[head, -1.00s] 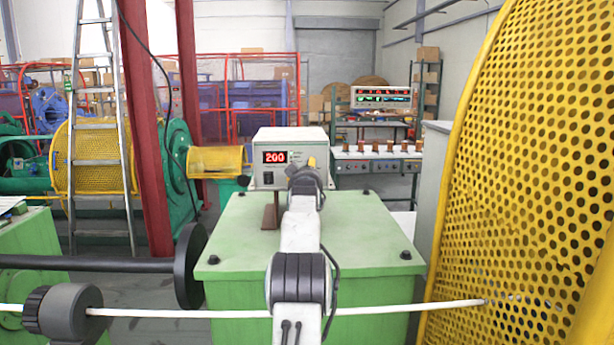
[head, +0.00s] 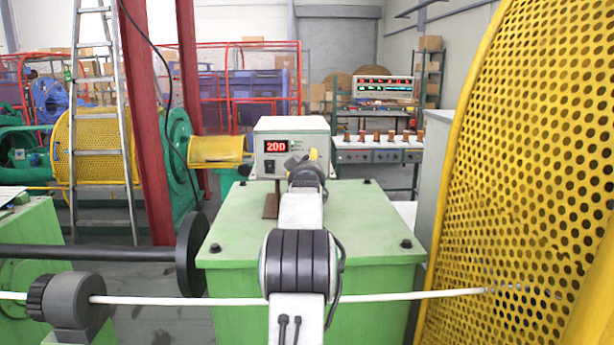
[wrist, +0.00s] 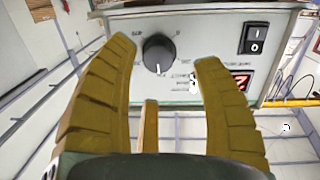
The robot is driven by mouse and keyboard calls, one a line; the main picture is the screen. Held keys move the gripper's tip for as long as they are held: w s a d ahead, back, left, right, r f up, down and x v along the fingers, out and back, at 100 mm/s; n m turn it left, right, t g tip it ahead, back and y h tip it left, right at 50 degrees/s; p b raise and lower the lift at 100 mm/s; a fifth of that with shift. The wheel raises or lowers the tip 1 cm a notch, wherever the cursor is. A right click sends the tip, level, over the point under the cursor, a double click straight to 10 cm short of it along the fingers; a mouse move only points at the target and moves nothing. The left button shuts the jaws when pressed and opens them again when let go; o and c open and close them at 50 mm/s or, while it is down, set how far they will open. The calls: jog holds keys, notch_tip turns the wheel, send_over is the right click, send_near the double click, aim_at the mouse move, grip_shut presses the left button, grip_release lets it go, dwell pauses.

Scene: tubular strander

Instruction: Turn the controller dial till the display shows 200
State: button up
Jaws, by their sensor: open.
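The controller (head: 262,172) is a pale box on a stand on a green cabinet. Its red display (head: 277,146) reads 200 in the head view. The black round dial (wrist: 158,53) has a white pointer mark facing down in that picture. My gripper (wrist: 168,58) is open, with its yellow-brown fingers on either side of the dial in the picture. No finger visibly touches the dial. In the head view my arm and gripper hide the dial.
A black rocker switch (wrist: 253,38) sits near the dial on the same panel. The green cabinet (head: 235,225) is mostly bare on top. A yellow perforated guard (head: 530,150) stands close at right. A white cable (head: 180,300) runs across the front.

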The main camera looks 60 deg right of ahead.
jog(key=v, duration=0.7)
dwell(0.6)
jog(key=shift+a, duration=0.15)
